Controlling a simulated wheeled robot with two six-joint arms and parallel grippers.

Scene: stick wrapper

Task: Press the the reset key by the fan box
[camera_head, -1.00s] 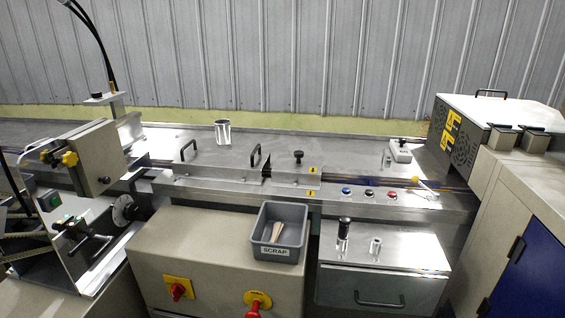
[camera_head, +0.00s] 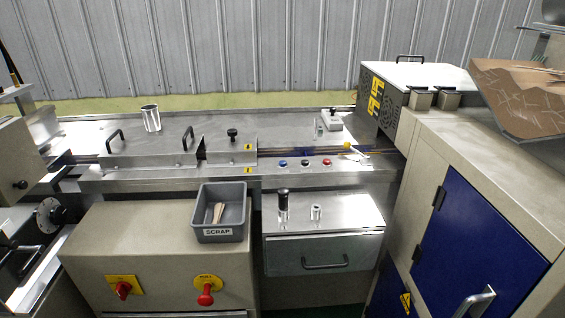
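The fan box (camera_head: 385,98) is a grey box with vented dark sides, yellow warning labels and a light lid with a black handle. It stands at the right end of the steel table. A small pale box (camera_head: 332,121) with a raised part on top lies just left of it on the table. Three round buttons, blue (camera_head: 283,163), black (camera_head: 305,163) and red (camera_head: 327,162), sit on the front rail. I cannot tell which of these is the reset key; no lettering is readable. Neither of my grippers is in view.
A yellow-tipped lever (camera_head: 348,147) lies right of the red button. A grey scrap bin (camera_head: 220,233) holds pale sticks. A black-topped post (camera_head: 283,200) stands on the steel drawer unit (camera_head: 322,245). A tan cabinet with blue doors (camera_head: 478,250) fills the right.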

